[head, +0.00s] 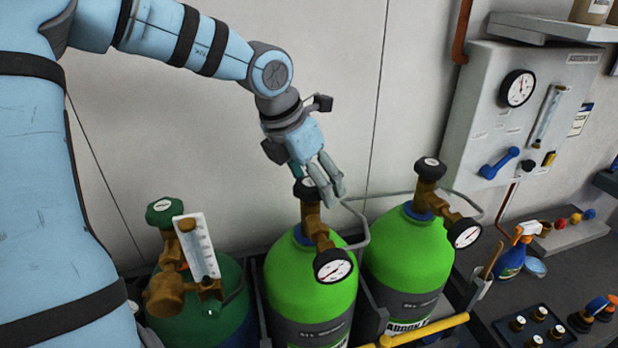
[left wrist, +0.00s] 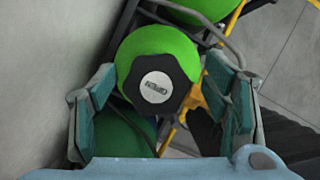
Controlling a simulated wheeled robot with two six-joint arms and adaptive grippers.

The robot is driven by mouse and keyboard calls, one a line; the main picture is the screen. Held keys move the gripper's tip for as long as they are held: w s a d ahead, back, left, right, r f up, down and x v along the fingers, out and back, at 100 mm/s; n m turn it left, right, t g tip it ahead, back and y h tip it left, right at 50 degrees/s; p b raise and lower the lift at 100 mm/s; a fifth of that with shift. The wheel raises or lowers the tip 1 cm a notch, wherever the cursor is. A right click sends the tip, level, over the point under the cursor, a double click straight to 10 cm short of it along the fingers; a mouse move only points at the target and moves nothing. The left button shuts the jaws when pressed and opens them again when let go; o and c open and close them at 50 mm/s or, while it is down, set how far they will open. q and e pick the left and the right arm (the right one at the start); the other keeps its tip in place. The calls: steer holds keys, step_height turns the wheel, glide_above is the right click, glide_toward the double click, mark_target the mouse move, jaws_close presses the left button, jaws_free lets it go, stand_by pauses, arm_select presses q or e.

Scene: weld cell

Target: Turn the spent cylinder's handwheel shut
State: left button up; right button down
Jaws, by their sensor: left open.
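Three gas cylinders stand in a row in the head view: a dark green one (head: 225,287) at left, a bright green one (head: 290,270) in the middle and another bright green one (head: 410,250) at right. My left gripper (head: 326,180) is at the top of the middle cylinder's valve, partly hiding its black handwheel (head: 305,189). In the left wrist view this handwheel (left wrist: 156,92) has a pale label and lies between the open fingers, with a gap on each side. The middle gauge (head: 333,266) is too small to read surely. My right gripper is not in view.
The right cylinder has its own handwheel (head: 430,168) and gauge (head: 464,233). A flowmeter (head: 197,245) stands on the left cylinder. A yellow bar (head: 425,329) crosses in front. A regulator panel (head: 520,125) is on the wall. The bench at right holds a spray bottle (head: 515,255).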

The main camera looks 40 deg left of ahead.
arm_select(q)
steer(key=shift+s+a, duration=0.15)
steer(key=shift+s, duration=0.35)
steer(key=shift+s+a+r, duration=0.1)
steer(key=shift+s, duration=0.1)
steer(key=c, duration=1)
steer(key=shift+c, duration=0.7)
